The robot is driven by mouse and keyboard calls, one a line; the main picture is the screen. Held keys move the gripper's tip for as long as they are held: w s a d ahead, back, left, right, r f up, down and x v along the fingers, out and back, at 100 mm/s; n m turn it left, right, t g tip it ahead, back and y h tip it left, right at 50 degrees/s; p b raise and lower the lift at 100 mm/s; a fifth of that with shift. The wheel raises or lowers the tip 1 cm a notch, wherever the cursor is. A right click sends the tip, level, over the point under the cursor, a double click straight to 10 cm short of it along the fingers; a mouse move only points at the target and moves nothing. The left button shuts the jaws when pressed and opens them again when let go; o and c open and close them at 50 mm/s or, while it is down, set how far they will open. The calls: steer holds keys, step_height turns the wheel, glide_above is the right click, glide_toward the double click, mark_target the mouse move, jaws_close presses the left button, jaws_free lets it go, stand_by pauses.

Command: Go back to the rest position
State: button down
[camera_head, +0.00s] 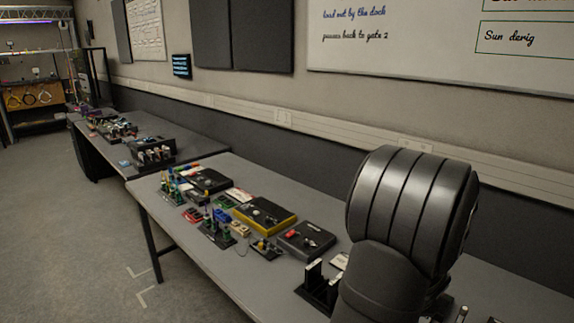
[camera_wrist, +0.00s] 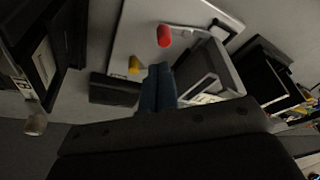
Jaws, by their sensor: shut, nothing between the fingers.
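My gripper (camera_wrist: 159,68) shows in the wrist view as two bluish-dark fingers side by side, shut with nothing between them. The fingers point up the picture toward a pale grey surface, and I see them touching nothing. In the head view my dark, ribbed arm fills the lower right, and the gripper itself is not visible there.
The wrist view shows a red piece (camera_wrist: 164,36) and a yellow piece (camera_wrist: 134,65) beyond the fingers. In the head view, a grey table (camera_head: 200,258) carries several devices, including a yellow-edged black box (camera_head: 264,215). Open floor (camera_head: 65,235) lies left; a wall stands behind.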

steer(key=w+n, duration=0.1)
steer(key=n, duration=0.1)
steer(key=n+y, duration=0.1)
steer(key=shift+w+a+n, duration=0.3)
steer(key=shift+w+n, duration=0.05)
steer(key=shift+n, duration=0.05)
steer(key=shift+w+r+n+g+y, duration=0.15)
steer(key=shift+r+n+y, duration=0.25)
steer(key=shift+r+n, duration=0.8)
steer(key=shift+w+r+n+g+y, duration=0.15)
steer(key=shift+r+n+y, duration=0.25)
steer(key=shift+r+n, duration=0.8)
steer(key=shift+r, duration=0.1)
